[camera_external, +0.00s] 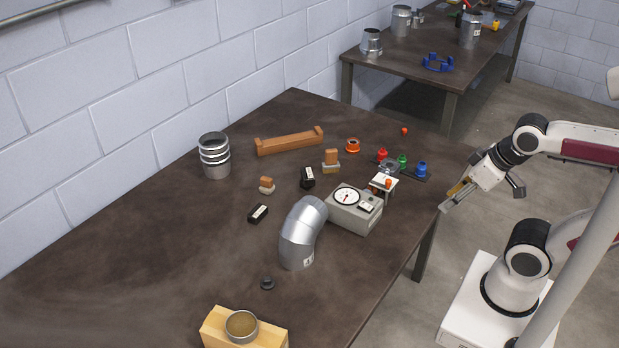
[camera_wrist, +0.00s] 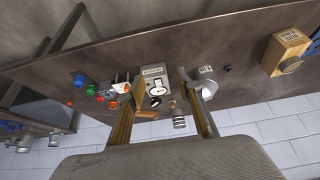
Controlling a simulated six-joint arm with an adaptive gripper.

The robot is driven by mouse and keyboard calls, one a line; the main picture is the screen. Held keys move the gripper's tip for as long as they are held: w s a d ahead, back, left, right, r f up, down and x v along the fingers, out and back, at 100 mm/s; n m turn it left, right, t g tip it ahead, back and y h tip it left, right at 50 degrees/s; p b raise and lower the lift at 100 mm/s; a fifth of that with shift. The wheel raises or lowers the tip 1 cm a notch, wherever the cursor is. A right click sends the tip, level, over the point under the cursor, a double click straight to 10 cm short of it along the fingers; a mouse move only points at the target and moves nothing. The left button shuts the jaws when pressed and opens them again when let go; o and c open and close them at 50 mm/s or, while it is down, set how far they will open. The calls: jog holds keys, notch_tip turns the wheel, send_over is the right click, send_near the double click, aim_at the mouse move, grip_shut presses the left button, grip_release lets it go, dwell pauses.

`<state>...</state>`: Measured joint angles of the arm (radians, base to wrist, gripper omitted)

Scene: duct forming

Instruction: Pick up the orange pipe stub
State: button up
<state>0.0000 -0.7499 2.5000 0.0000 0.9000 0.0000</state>
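The orange pipe stub (camera_external: 352,145) looks like a short flanged ring and stands on the dark table, right of the long brown channel block. In the wrist view, the orange piece (camera_wrist: 113,105) just left of the left finger appears to be this stub. My gripper (camera_external: 447,199) is off the table's right edge, well apart from the stub. Its two fingers are spread with nothing between them; they also show apart in the wrist view (camera_wrist: 160,82).
A rack with red, green and blue knobs (camera_external: 402,166) and a dial gauge box (camera_external: 355,210) stand between my gripper and the stub. A silver elbow duct (camera_external: 299,235), brown channel block (camera_external: 290,141) and ribbed can (camera_external: 214,158) stand farther left. The table's left front is mostly clear.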

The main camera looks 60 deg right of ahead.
jog(key=shift+o, duration=1.1)
jog(key=w+d+r+m+h, duration=0.1)
jog(key=w+d+r, duration=0.15)
jog(key=w, duration=0.45)
jog(key=w+d+r+m, duration=0.1)
jog(key=w+d+r, duration=0.15)
jog(key=w, duration=0.45)
jog(key=m+g+h, duration=0.1)
jog(key=m+h, duration=0.2)
jog(key=m, duration=0.4)
send_over(353, 146)
jog(key=s, duration=0.2)
notch_tip(353, 146, down, 22)
jog(key=shift+a+r, duration=0.2)
jog(key=shift+w, duration=0.1)
